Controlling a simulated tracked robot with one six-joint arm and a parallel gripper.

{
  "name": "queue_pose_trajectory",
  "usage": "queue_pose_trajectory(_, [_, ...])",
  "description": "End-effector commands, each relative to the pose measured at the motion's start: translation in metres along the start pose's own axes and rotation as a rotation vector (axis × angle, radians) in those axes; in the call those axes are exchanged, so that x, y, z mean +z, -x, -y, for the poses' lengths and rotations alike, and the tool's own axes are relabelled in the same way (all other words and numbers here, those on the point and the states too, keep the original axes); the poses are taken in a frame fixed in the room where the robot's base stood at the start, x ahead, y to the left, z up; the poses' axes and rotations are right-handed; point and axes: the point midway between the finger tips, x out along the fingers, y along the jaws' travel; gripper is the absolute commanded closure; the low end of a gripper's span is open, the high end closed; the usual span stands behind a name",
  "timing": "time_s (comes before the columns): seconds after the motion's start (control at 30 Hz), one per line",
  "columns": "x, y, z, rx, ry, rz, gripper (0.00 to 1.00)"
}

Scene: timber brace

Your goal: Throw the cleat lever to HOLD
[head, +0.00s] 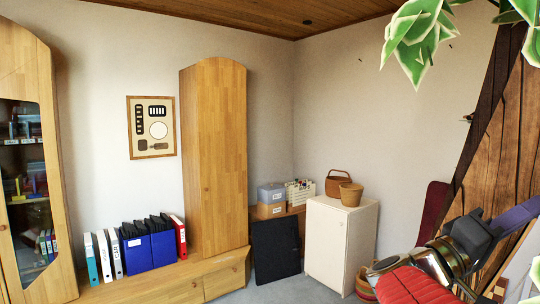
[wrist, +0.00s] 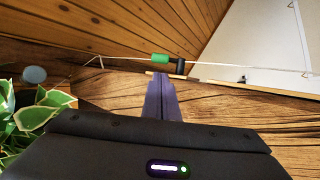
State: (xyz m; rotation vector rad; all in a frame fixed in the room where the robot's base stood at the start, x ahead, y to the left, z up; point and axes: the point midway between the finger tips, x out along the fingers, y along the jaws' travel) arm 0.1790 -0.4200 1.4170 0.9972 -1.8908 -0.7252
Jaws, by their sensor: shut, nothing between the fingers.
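My gripper (wrist: 161,82) shows in the wrist view as two purple fingers pressed together, with nothing between them. In the head view its purple fingers (head: 516,214) point toward the right edge, in front of brown timber (head: 507,130). In the wrist view a small green piece (wrist: 161,58) and a black piece (wrist: 180,66) sit side by side on a thin pale line just beyond the fingertips. Whether the green piece is the cleat lever's grip, and whether the fingers touch it, I cannot tell. No HOLD marking is readable.
Plank surfaces (wrist: 230,97) lie close around the fingers in the wrist view. A leafy plant (wrist: 28,120) is at its left. In the head view a white cabinet (head: 340,245) with baskets and a tall wooden cabinet (head: 215,160) stand farther back.

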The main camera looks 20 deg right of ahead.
Motion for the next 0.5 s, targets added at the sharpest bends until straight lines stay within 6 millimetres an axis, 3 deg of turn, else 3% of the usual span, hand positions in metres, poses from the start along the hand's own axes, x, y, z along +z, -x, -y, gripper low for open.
queue_pose_trajectory(0.27, [0.0, -0.009, 0.0, 0.001, -0.001, 0.001, 1.0])
queue_pose_trajectory(0.5, [0.0, -0.035, 0.0, 0.001, 0.0, 0.001, 1.0])
